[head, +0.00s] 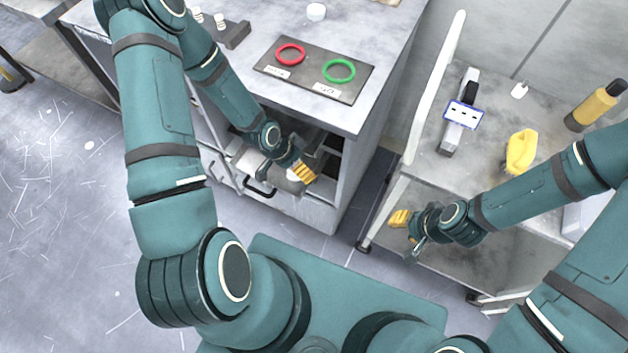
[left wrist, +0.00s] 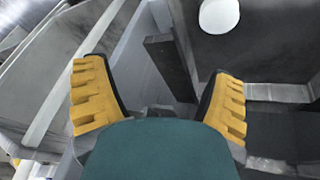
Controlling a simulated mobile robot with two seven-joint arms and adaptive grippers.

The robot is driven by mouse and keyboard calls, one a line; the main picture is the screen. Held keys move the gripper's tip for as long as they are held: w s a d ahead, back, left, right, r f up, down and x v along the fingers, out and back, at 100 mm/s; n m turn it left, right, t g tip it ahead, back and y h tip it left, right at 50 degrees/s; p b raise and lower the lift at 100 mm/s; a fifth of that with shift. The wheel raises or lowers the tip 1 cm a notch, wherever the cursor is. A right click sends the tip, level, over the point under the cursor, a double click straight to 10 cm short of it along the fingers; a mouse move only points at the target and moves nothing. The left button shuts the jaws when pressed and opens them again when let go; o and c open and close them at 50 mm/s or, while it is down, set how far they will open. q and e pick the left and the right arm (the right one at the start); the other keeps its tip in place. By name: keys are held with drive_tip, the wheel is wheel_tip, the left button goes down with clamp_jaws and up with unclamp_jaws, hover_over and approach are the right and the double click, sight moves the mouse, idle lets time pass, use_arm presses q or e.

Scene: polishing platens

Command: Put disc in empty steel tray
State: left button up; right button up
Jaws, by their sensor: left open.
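My left gripper (head: 303,172) is over an open drawer (head: 262,192) in the bench front. In the left wrist view its yellow fingers (left wrist: 160,95) are apart with nothing held between them. A white round piece, which looks like a disc (left wrist: 219,15), lies on a dark surface ahead and to the right of the fingers, apart from them. In the head view a white patch (head: 293,175) shows beside the gripper, partly hidden by it. A grey metal compartment (left wrist: 60,65) is at the left of the wrist view. My right gripper (head: 405,229) is by the cart, away from the drawer.
A dark board (head: 310,84) with a red ring (head: 291,54) and a green ring (head: 339,70) lies on the bench. A white round item (head: 316,11) stands behind. The cart (head: 478,175) holds a yellow object (head: 521,151) and a bottle (head: 594,106). Drawer walls closely surround my left gripper.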

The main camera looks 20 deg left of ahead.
use_arm(q)
drive_tip(key=s+d+r+n+g, duration=0.1)
drive_tip(key=s+d+r+n, duration=0.2)
drive_tip(key=s+d+n, duration=0.4)
drive_tip(key=d+n, duration=0.1)
drive_tip(key=d, duration=0.3)
drive_tip(key=shift+s+d+r, duration=0.25)
drive_tip(key=shift+s+r, duration=0.1)
drive_tip(key=shift+r, duration=0.05)
